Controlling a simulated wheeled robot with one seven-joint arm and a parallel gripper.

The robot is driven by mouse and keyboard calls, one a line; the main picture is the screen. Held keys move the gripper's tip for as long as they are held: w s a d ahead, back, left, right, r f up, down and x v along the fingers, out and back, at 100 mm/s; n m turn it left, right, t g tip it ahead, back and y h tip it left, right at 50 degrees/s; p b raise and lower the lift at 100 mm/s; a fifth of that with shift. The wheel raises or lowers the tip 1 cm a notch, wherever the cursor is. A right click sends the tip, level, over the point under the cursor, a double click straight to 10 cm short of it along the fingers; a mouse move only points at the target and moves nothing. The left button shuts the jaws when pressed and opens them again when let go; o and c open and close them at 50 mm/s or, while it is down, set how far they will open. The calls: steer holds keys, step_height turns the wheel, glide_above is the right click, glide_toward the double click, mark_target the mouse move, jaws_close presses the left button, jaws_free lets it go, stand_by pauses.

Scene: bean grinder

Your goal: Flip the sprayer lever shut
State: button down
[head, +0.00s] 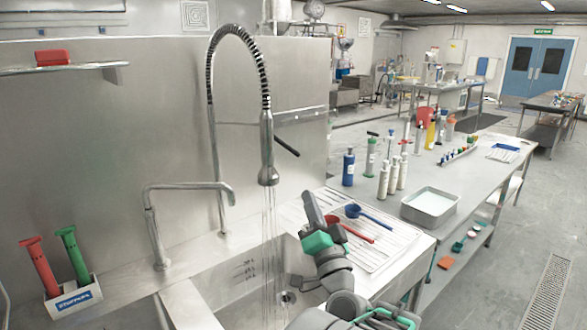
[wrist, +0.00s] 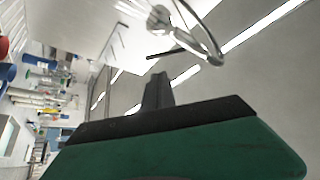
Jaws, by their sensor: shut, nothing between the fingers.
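The sprayer (head: 268,150) hangs nose down from a coiled spring hose over the sink, and streams of water fall from its head. Its dark lever (head: 287,146) sticks out to the right, sloping down, apart from the body at its outer end. My gripper (head: 308,198) is below and right of the sprayer, pointing up, shut and empty, not visibly touching the lever. In the wrist view my gripper (wrist: 157,80) shows its closed fingers, with the dark lever (wrist: 166,52) and the curved hose (wrist: 205,40) beyond them.
The sink (head: 220,295) lies below, with a plain bent faucet (head: 150,215) to the left. A drainboard (head: 375,255) with a red ladle (head: 355,230) and a blue ladle (head: 370,214) is at the right. Bottles and a grey tub (head: 430,208) stand beyond. A steel wall is behind.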

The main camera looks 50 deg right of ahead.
mark_target(291, 151)
steer(key=p+x, duration=0.8)
steer(key=x, duration=0.5)
steer(key=shift+a+r, duration=0.15)
steer(key=shift+a, duration=0.05)
steer(key=shift+w+d, duration=0.25)
steer(key=shift+w, duration=0.2)
steer(key=shift+n+b, duration=0.3)
steer(key=shift+b, duration=0.35)
